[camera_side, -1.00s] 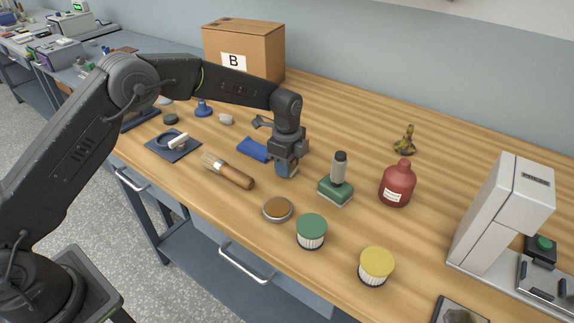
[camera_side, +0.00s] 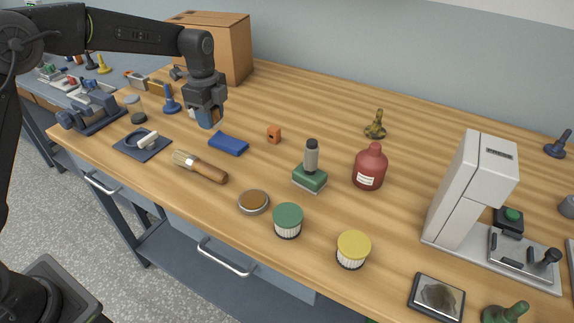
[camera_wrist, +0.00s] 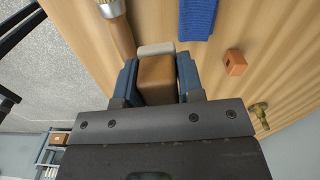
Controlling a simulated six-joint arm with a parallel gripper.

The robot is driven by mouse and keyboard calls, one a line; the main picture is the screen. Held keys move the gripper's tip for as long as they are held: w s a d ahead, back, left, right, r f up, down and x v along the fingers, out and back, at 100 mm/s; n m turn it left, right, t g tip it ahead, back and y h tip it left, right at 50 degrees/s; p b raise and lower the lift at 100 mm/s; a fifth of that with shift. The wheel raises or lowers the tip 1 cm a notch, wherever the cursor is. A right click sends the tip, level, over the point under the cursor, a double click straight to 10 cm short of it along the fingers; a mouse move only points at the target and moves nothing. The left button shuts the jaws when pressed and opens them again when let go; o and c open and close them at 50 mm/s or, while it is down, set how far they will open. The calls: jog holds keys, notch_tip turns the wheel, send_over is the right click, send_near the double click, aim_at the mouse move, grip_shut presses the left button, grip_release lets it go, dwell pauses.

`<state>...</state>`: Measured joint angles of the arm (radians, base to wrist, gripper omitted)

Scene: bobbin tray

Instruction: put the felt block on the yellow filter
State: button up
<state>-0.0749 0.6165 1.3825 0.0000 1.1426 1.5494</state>
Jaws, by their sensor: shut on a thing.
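The yellow filter (camera_side: 353,246) stands upright on the bench near its front edge, with a yellow top and pale pleated sides. Its top is bare. My gripper (camera_side: 208,122) is at the back left, far from the filter, behind and left of the blue cloth. It is shut on the felt block (camera_wrist: 157,80), a brown block with a pale grey pad at its far end. The block shows between the blue fingers in the wrist view and is mostly hidden in the side view. The yellow filter is not in the wrist view.
Between gripper and filter lie a blue cloth (camera_side: 228,144), an orange cube (camera_side: 273,134), a brush (camera_side: 201,166), a green-based stamp (camera_side: 310,178), a round tin (camera_side: 253,202) and a green filter (camera_side: 288,220). A red bottle (camera_side: 370,167) stands behind the yellow filter. A cardboard box (camera_side: 215,45) is behind.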

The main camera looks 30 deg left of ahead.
jog(key=s+d+r+m, duration=0.1)
jog(key=d+m, duration=0.2)
jog(key=d, duration=0.4)
jog(key=d+r+m, duration=0.2)
jog(key=d, duration=0.6)
jog(key=m, duration=0.5)
send_over(355, 243)
jog(key=f, duration=0.4)
jog(key=shift+a+f, duration=0.25)
jog(key=shift+d+f, duration=0.2)
jog(key=shift+f, duration=1.9)
jog(key=shift+f, duration=0.2)
jog(key=o, duration=0.9)
